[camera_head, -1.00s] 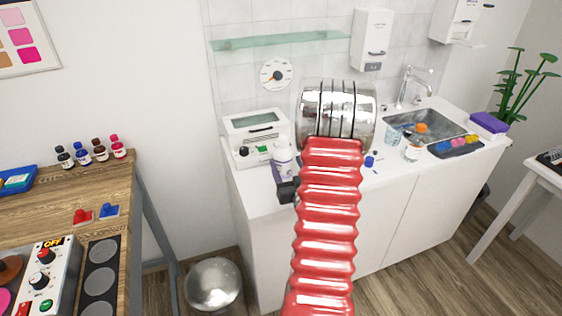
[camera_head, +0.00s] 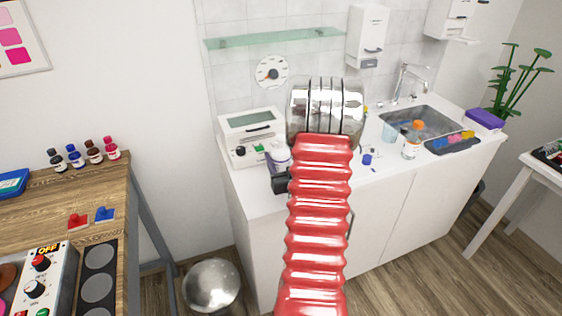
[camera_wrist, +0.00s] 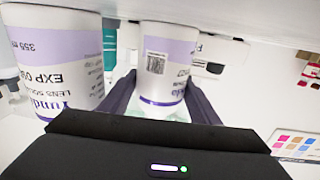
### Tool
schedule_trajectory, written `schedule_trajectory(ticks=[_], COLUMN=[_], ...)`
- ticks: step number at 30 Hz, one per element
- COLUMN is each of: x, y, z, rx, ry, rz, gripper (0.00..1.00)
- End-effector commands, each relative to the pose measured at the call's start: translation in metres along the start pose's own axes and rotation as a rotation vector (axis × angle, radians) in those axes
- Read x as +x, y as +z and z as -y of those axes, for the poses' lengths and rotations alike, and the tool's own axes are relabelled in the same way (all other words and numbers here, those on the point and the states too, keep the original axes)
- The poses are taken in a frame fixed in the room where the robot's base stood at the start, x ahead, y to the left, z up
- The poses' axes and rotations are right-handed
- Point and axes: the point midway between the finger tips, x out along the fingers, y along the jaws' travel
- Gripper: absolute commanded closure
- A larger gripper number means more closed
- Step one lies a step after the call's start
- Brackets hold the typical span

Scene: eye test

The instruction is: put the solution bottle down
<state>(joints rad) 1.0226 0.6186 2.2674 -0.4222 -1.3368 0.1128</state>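A white solution bottle (camera_wrist: 165,62) with a lavender label and a barcode is between the fingers of my gripper (camera_wrist: 162,92) in the wrist view. The fingers meet its two sides near its top. The wrist view is upside down. Its base is near the white counter surface; I cannot tell if it touches. A second, similar bottle (camera_wrist: 50,60) stands close by at the left, its label reading lens solution. In the head view a white and lavender bottle (camera_head: 279,156) shows by my dark gripper (camera_head: 280,183), partly hidden by it and my red arm.
The counter front edge is (camera_head: 385,186) close to my arm.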

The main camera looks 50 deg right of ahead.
Motion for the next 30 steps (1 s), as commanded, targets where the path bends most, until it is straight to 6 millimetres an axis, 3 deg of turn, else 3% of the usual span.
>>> schedule_trajectory(ticks=[18, 30], x=[0.000, 0.001], y=[-0.001, -0.010], z=[0.001, 0.001], rx=[0.000, -0.001], ry=[-0.001, -0.002], rz=[-0.002, -0.004], gripper=[0.88, 0.88])
